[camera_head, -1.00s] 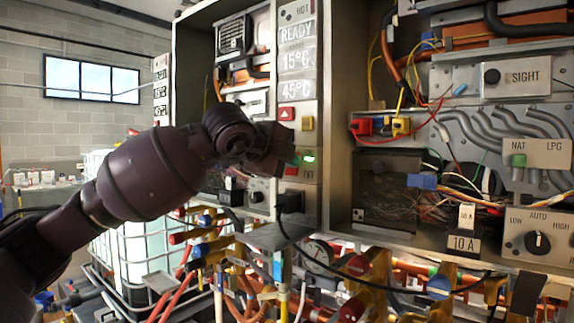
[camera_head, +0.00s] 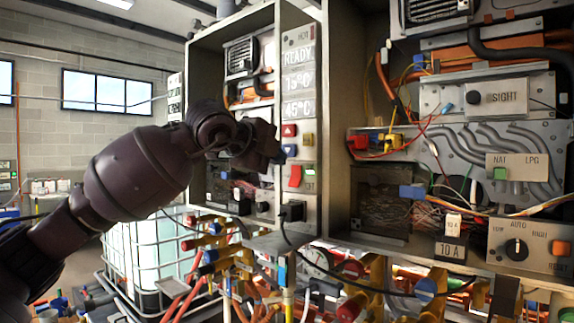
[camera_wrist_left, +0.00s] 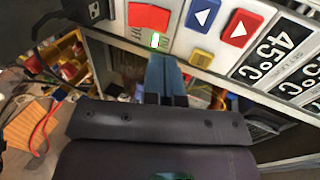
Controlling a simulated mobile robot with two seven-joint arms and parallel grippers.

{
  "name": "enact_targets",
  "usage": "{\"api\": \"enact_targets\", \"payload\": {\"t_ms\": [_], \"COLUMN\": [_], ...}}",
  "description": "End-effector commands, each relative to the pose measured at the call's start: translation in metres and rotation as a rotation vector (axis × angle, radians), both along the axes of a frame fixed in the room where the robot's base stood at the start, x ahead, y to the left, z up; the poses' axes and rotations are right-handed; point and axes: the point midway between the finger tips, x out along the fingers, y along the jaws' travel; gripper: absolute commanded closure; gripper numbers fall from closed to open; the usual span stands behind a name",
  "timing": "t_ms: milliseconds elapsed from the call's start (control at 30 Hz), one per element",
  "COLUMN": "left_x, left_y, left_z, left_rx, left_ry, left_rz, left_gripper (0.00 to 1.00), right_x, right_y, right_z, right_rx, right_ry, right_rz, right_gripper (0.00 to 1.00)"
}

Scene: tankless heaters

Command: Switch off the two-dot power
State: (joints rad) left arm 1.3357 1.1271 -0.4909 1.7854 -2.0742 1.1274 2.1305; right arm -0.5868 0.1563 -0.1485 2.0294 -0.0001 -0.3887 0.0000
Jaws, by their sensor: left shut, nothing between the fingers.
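A red rocker switch (camera_head: 295,176) sits low on the narrow control strip, with a lit green indicator (camera_head: 310,172) beside it. In the left wrist view the switch (camera_wrist_left: 149,16) is at the top, with the lit indicator (camera_wrist_left: 156,40) next to it. My left gripper (camera_head: 279,158) is shut and empty, in front of the strip just above and left of the switch in the head view. Its blue fingertips (camera_wrist_left: 161,62) appear close to the indicator in the wrist view; contact cannot be told. I cannot make out a two-dot mark. My right gripper is not in view.
Above the switch are a red arrow button (camera_head: 289,130), a blue arrow button (camera_head: 290,150) and a yellow button (camera_head: 308,139). A black plug with cable (camera_head: 292,210) is below. An open heater cabinet with wires and a mode knob (camera_head: 516,249) stands right. Pipes and valves crowd below.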

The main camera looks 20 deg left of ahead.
Motion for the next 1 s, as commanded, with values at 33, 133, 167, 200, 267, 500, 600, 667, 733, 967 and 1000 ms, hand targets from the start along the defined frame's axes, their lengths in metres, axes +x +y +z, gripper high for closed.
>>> {"api": "enact_targets", "payload": {"t_ms": [33, 133, 167, 200, 267, 500, 600, 667, 733, 967, 1000], "left_x": [-0.008, -0.024, -0.028, -0.034, -0.041, -0.059, -0.062, -0.062, -0.062, -0.062, -0.063], "left_y": [0.004, 0.010, 0.012, 0.013, 0.016, 0.023, 0.023, 0.023, 0.023, 0.023, 0.022], "left_z": [0.005, 0.014, 0.017, 0.020, 0.024, 0.035, 0.036, 0.037, 0.037, 0.037, 0.039], "left_rx": [0.002, 0.001, 0.002, 0.001, 0.001, 0.002, 0.002, 0.002, 0.002, 0.001, -0.003], "left_ry": [-0.001, 0.001, 0.001, 0.003, 0.003, 0.005, 0.006, 0.006, 0.006, 0.006, 0.007], "left_rz": [0.002, 0.003, 0.004, 0.002, 0.002, 0.002, 0.002, 0.001, 0.001, 0.002, -0.002], "left_gripper": [1.00, 1.00, 1.00, 1.00, 1.00, 1.00, 1.00, 1.00, 1.00, 1.00, 1.00], "right_x": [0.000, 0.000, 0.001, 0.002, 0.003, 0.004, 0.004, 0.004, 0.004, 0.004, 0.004], "right_y": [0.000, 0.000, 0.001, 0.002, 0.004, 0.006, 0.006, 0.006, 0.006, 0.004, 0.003], "right_z": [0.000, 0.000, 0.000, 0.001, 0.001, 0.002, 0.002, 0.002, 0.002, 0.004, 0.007], "right_rx": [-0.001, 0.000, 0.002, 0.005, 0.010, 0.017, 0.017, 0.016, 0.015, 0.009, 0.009], "right_ry": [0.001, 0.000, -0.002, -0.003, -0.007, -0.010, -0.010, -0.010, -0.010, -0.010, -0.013], "right_rz": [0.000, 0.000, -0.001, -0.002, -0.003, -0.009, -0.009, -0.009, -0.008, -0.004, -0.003], "right_gripper": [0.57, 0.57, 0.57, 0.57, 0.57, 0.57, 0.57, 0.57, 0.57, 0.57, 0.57]}}
